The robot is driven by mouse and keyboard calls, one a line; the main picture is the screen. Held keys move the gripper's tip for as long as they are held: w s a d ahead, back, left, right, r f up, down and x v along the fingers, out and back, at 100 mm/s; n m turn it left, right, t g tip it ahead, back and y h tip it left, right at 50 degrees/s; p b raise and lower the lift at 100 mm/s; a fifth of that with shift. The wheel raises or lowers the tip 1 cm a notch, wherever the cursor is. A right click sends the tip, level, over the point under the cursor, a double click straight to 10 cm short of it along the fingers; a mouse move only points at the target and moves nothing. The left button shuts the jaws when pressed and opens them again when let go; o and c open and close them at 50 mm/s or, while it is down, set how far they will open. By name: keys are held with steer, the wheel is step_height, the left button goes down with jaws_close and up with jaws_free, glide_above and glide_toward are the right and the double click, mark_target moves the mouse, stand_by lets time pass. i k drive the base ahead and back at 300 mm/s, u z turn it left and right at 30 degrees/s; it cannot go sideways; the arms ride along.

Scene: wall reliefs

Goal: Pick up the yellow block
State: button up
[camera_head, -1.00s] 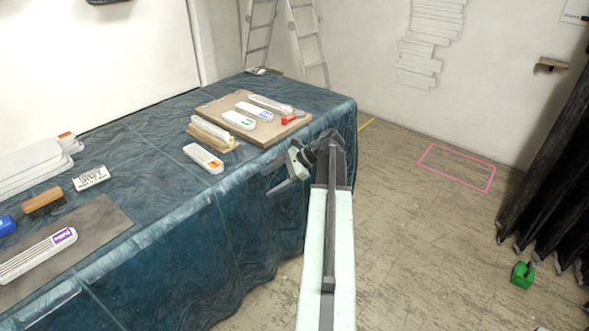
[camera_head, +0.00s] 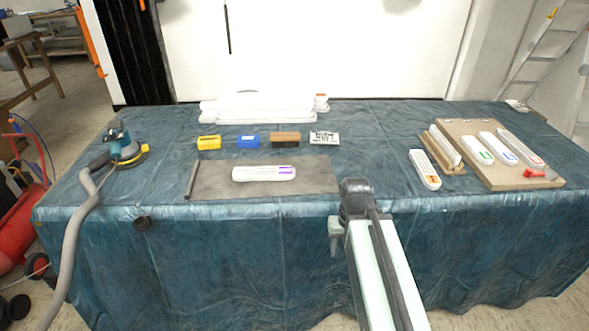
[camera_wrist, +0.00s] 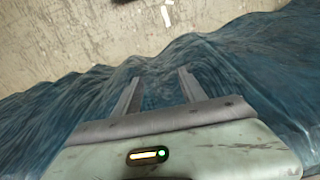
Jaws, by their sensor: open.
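The yellow block (camera_head: 209,142) lies on the blue-covered table, at the left end of a row of small blocks behind a grey mat. My gripper (camera_head: 335,240) is at the table's front edge, to the right of the yellow block and well apart from it. In the wrist view my gripper (camera_wrist: 160,92) is open, its two fingers apart with only blue cloth and floor beyond them. The yellow block does not show in the wrist view.
Beside the yellow block are a blue block (camera_head: 248,141), a brown brush (camera_head: 286,139) and a white block (camera_head: 324,138). A grey mat (camera_head: 215,180) bears a white sanding block (camera_head: 264,174). A sander (camera_head: 122,145) with a hose stands at the left; a board (camera_head: 510,182) lies right.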

mark_target(212, 142)
steer(key=k, duration=1.15)
steer(key=u, duration=0.3)
steer(key=i, duration=0.35)
steer(key=u, duration=0.65)
steer(key=i, duration=1.4)
steer(key=u, duration=1.35)
steer(key=i, duration=0.25)
steer(key=z, duration=0.05)
steer(key=k, duration=0.8)
steer(key=u, duration=0.15)
steer(key=i, duration=0.7)
steer(key=z, duration=0.05)
